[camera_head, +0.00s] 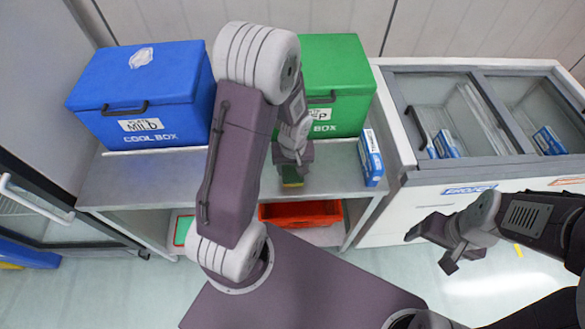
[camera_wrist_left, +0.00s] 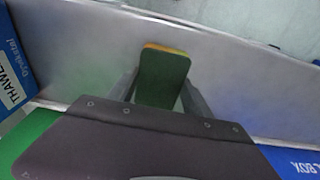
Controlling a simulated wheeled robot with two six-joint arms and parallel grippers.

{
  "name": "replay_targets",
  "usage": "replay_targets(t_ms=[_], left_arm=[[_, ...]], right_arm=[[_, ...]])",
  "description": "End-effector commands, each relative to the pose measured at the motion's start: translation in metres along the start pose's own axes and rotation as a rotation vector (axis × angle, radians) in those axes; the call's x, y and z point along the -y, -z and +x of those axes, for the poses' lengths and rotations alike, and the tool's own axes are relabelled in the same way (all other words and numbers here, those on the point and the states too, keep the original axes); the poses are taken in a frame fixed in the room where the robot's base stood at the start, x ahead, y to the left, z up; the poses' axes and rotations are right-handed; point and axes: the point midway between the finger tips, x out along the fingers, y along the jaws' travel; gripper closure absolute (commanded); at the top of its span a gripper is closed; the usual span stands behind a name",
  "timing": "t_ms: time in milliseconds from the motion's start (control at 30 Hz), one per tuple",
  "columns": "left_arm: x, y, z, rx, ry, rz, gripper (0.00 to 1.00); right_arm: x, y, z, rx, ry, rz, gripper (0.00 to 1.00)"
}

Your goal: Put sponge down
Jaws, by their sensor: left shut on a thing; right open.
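A small sponge (camera_head: 292,177), green with a yellow layer, is at my left gripper (camera_head: 291,165), over the grey shelf top (camera_head: 335,170) in front of the green cool box (camera_head: 338,85). In the left wrist view the sponge (camera_wrist_left: 163,76) sits between the two fingers of the left gripper (camera_wrist_left: 160,98), which is shut on it. I cannot tell whether the sponge touches the shelf top. My right gripper (camera_head: 440,242) is open and empty, over the floor in front of the freezer.
A blue cool box (camera_head: 150,110) stands left on the shelf top. A blue and white carton (camera_head: 370,158) stands at its right end. A chest freezer (camera_head: 450,210) stands to the right.

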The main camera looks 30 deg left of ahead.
Motion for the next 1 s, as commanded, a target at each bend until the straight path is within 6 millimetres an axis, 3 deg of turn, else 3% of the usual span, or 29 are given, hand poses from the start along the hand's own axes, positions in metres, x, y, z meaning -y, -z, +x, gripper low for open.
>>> replay_targets(t_ms=[133,167,200,233,500,633,1000], left_arm=[[0.000,-0.001,0.005,0.000,0.000,0.000,0.85],[0.000,0.000,0.004,0.000,0.000,0.000,0.37],[0.000,0.000,0.003,0.000,0.000,0.000,0.26],[0.000,0.000,0.003,0.000,0.000,0.000,0.21],[0.000,0.000,0.003,0.000,0.000,0.000,0.21],[0.000,0.001,-0.006,-0.002,-0.001,-0.001,0.21],[-0.001,0.002,-0.092,-0.005,-0.003,-0.001,0.21]], right_arm=[[0.000,-0.001,0.005,0.000,0.000,0.000,0.21],[0.000,-0.001,0.004,0.000,0.000,0.000,0.21],[0.000,0.000,0.003,0.000,0.000,0.000,0.21],[0.000,0.000,0.003,0.000,0.000,0.000,0.21],[0.000,0.000,0.003,0.000,0.000,0.000,0.21],[0.000,0.000,-0.004,0.000,0.000,0.000,0.21],[0.001,0.003,-0.024,0.000,0.000,0.000,0.21]])
